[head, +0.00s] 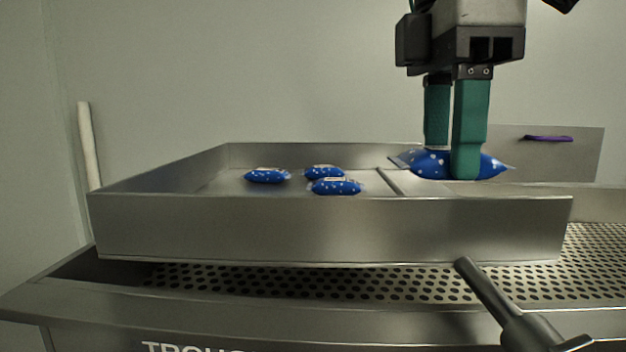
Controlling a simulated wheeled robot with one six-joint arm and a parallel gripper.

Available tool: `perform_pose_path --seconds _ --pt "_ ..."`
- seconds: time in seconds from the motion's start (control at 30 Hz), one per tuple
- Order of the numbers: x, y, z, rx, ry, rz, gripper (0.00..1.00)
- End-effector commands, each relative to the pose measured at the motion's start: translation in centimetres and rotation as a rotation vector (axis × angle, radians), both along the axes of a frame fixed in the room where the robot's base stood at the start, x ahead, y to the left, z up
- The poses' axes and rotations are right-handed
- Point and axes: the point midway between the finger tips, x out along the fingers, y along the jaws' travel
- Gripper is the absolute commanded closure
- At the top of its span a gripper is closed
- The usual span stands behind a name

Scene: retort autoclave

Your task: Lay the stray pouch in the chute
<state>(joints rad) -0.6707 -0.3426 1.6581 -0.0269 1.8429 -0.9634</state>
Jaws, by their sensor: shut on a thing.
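My gripper (452,165) points down with green fingers and is shut on a blue pouch (487,165) with white spots. The held pouch is at the right part of a metal tray-like box (330,228), past a thin divider bar. I cannot tell whether the pouch touches the floor of the box, as the front wall hides its underside. Three similar blue pouches lie in the left part of the box: one at the left (267,176), one behind (323,172) and one in front (335,187). I cannot tell which part is the chute.
The box stands over a perforated metal deck (300,282) with a lettered front edge. A dark bar handle (497,303) sticks up at the front right. A metal panel with a purple strip (548,138) stands at the back right. A pale post (88,145) stands at the left.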

Motion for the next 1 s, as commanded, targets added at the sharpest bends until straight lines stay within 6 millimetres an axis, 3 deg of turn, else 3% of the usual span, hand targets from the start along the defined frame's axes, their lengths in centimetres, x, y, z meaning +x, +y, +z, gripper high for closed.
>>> perform_pose_path --seconds 0.3,0.5,0.67,1.0 --pt "4.7 7.5 -0.9 -0.003 0.004 0.008 0.78" --pt "6.9 10.9 -1.3 -0.001 0.002 0.004 0.78" --pt "7.6 11.8 -1.5 -0.001 0.001 0.002 0.78" --pt "7.6 11.7 -4.9 -0.001 0.002 0.001 0.78"
